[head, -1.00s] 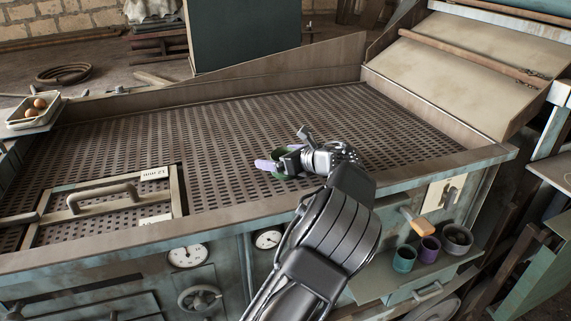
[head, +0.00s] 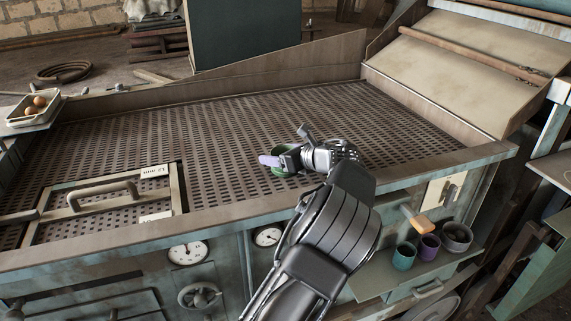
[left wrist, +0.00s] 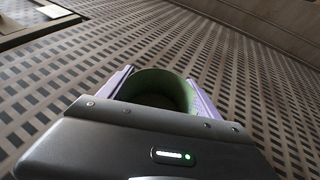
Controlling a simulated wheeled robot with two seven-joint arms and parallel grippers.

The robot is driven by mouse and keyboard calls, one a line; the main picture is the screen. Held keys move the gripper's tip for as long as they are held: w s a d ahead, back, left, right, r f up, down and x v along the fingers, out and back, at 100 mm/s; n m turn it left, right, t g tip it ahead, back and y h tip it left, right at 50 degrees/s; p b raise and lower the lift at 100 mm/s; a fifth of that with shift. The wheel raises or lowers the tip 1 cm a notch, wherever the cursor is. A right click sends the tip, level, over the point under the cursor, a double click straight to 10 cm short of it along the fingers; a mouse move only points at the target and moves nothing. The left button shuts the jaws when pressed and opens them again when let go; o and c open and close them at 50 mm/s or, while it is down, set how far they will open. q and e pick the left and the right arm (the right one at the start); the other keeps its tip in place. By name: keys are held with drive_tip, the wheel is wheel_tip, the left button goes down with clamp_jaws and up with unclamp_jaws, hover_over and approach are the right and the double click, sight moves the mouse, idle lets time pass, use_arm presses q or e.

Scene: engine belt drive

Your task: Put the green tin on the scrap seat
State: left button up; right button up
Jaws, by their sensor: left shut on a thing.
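The green tin (head: 283,173) is held by my left gripper (head: 277,162) over the perforated deck, right of the framed panel. In the left wrist view the tin (left wrist: 163,88) is an open, hollow cup between the two lilac fingers of my gripper (left wrist: 160,92). The fingers sit on either side of it. Whether its base touches the deck cannot be told. No spot is clearly marked as the scrap seat. My right gripper is not in view.
A framed panel (head: 174,190) with a handle (head: 103,195) and small labels lies at the deck's left. Teal (head: 403,257), purple (head: 428,247) and grey (head: 456,237) cups stand on a shelf below the front edge. A tray of eggs (head: 34,119) is far left. The middle deck is clear.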

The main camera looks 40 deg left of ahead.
use_arm(q)
drive_tip(key=c, duration=0.8)
wheel_tip(320, 180, up, 10)
drive_tip(key=shift+b, duration=0.45)
idle(0.3)
